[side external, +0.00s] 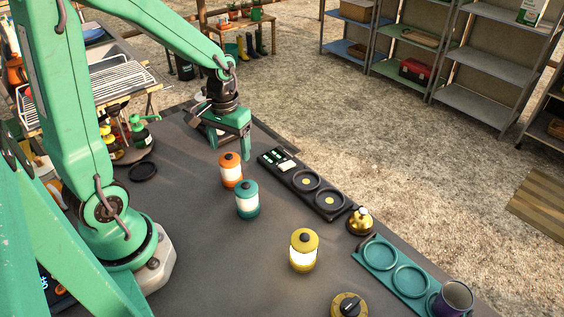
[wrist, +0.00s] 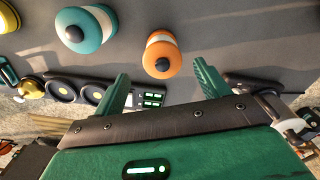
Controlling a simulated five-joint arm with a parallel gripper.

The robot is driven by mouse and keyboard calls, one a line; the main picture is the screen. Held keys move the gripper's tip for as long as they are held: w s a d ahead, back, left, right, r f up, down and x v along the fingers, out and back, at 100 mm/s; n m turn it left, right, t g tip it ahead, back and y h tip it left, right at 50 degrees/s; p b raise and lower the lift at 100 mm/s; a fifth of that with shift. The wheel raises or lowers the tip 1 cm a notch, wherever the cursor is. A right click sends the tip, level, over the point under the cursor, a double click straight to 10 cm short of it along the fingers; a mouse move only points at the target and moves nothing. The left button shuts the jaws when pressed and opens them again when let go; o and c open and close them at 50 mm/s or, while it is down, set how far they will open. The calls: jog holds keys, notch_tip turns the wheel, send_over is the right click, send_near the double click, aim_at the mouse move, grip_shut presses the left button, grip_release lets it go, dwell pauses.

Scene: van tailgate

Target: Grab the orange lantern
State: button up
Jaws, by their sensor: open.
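The orange lantern (side external: 231,170) stands upright on the dark tabletop, with an orange cap and base and a pale middle band. In the wrist view the orange lantern (wrist: 162,56) shows from above, ahead of the jaws and roughly between their lines. My gripper (side external: 228,150) is open and empty, beyond the lantern in the side view and apart from it. In the wrist view the two green fingers of my gripper (wrist: 163,86) are spread wide. A teal lantern (side external: 247,199) stands close to the orange one, also in the wrist view (wrist: 85,29).
A lit yellow lantern (side external: 304,249) stands nearer the front. A black charging tray (side external: 303,183) with round rings lies along the table edge. A brass piece (side external: 360,221), a teal ring tray (side external: 398,270) and a mug (side external: 451,299) follow it. Bare tabletop lies left of the lanterns.

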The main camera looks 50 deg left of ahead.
aim_at(232, 166)
jog(key=shift+f, duration=1.2)
jog(key=shift+a+f, duration=0.2)
jog(key=shift+f, duration=2.4)
jog(key=c, duration=1.1)
jog(key=shift+c, duration=0.2)
jog(key=shift+r, duration=0.15)
jog(key=shift+r, duration=4.9)
